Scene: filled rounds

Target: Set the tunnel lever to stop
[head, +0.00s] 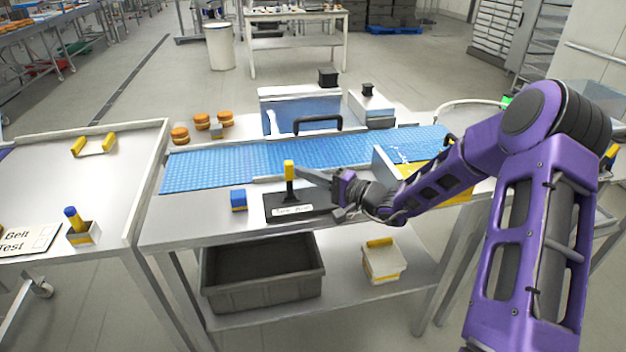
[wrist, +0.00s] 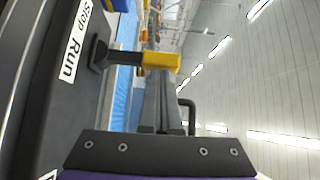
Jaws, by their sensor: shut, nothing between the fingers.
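The tunnel lever (head: 289,180) has a black stem and a yellow grip. It stands about upright on a black base (head: 264,208) at the front of the conveyor table. The white label in front of it reads Stop and Run in the wrist view (wrist: 73,45), with Stop farther from my gripper. The yellow grip (wrist: 160,61) also shows there, just beyond my fingertips. My gripper (head: 300,172) is shut and empty, pointing left, with its tips right beside the grip. I cannot tell whether they touch, or which setting the lever is at.
A blue block (head: 239,199) sits left of the lever base. Behind are the blue belt (head: 220,168) and the tunnel with its black handle (head: 318,122). A grey bin (head: 262,295) stands on the lower shelf. The table front left of the blue block is clear.

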